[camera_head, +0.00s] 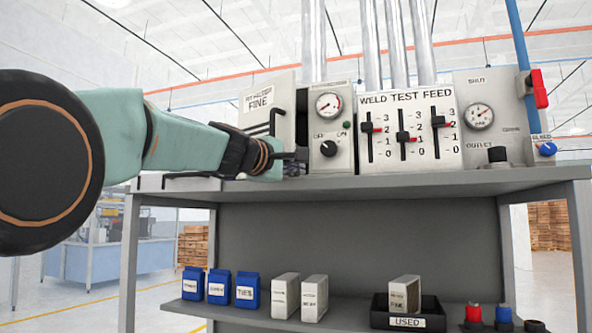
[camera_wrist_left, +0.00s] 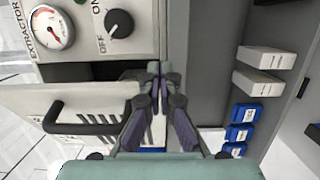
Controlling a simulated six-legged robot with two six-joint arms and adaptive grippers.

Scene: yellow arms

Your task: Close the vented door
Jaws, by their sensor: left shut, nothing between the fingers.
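The pale vented door (camera_head: 285,85) stands left of the extractor box (camera_head: 341,151) in the head view, with a dark gap between them. It carries a "FINE" label and a black handle. In the left wrist view the door (camera_wrist_left: 30,104) lies at lower left, with its black handle (camera_wrist_left: 82,128) and dark slots partly hidden behind my fingers. My left gripper (camera_head: 297,163) is shut and empty, low beside the door's edge. Its fingertips (camera_wrist_left: 154,72) show in front of the gap and the extractor box; contact is unclear. My right gripper is out of view.
The weld test feed panel (camera_head: 418,151) and a gauge panel (camera_head: 480,85) stand right on the grey bench (camera_head: 400,182). Blue boxes (camera_head: 219,287), white boxes (camera_head: 314,298) and a black "USED" tray (camera_head: 433,312) sit on the lower shelf.

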